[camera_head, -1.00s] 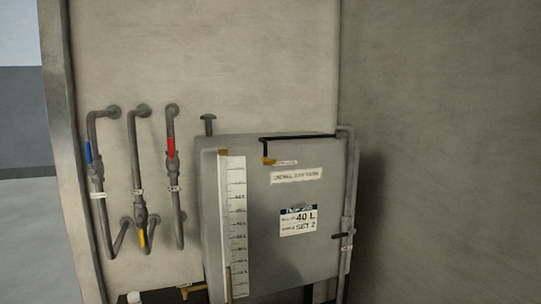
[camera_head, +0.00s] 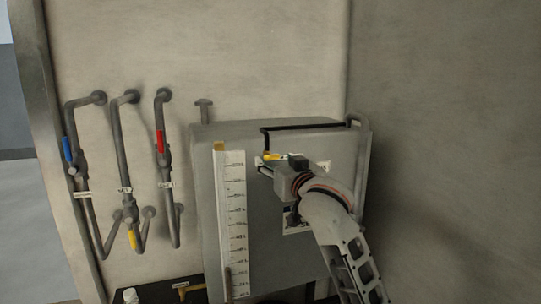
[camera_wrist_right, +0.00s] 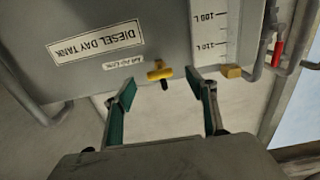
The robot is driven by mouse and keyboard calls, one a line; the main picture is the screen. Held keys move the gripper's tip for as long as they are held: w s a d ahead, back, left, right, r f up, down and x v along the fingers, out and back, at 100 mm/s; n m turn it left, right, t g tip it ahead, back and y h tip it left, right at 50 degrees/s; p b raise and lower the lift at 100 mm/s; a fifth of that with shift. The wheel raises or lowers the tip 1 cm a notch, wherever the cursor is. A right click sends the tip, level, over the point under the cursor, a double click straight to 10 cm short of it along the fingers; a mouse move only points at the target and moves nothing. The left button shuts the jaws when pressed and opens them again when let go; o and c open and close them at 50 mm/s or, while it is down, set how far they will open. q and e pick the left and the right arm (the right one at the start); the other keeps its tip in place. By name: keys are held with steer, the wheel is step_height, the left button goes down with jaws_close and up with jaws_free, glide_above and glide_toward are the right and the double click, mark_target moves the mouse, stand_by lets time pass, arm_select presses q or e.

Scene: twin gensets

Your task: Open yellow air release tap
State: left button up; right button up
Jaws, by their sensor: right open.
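The yellow air release tap (camera_head: 271,156) sits at the top front of the grey diesel day tank (camera_head: 275,258), at the end of a thin black pipe. In the right wrist view, which is upside down, the yellow tap (camera_wrist_right: 159,71) shows with a short dark stub. My right gripper (camera_head: 260,164) is at the tank's upper front, close to the tap. In the wrist view my right gripper (camera_wrist_right: 162,86) is open and empty; the tap appears just beyond and roughly between its fingertips, with no clear contact. My left gripper is out of view.
A white level scale (camera_head: 232,225) runs down the tank's left front. Pipes with a blue handle (camera_head: 67,149), a red handle (camera_head: 160,141) and a yellow handle (camera_head: 132,240) stand on the wall to the left. Bare wall lies right of the tank.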

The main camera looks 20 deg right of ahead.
mark_target(273, 158)
steer(key=shift+w+a, duration=0.1)
steer(key=shift+w, duration=2.85)
steer(key=c, duration=1.1)
